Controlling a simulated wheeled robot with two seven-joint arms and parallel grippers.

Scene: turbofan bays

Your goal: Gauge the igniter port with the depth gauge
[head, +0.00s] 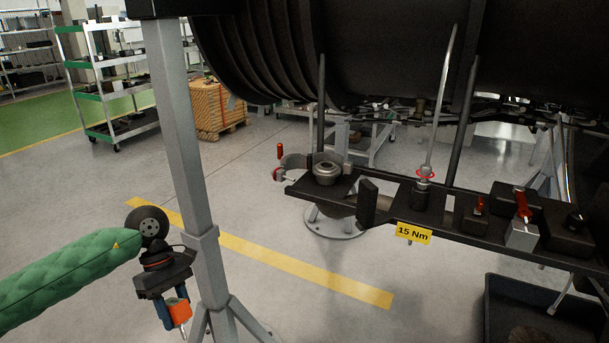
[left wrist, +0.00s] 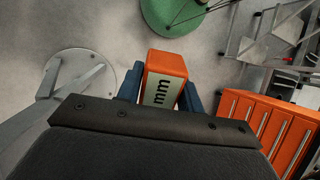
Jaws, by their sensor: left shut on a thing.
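My left gripper (head: 172,305) hangs at the lower left of the head view, pointing down. Its blue fingers are shut on the orange depth gauge (head: 180,312), whose thin metal tip points down. In the left wrist view the gauge (left wrist: 167,65) sits between the blue fingers, its white "mm" face towards the camera. The dark engine casing (head: 370,45) fills the top of the head view, far up and right of the gripper. I cannot make out the igniter port for certain among the fittings under it. My right gripper is not in view.
A grey stand post (head: 180,130) rises just right of my left gripper. A dark tool rail (head: 340,190) with a "15 Nm" label (head: 414,233), red-handled tools and a tall rod lies beyond. An orange drawer cabinet (left wrist: 255,120) shows in the left wrist view.

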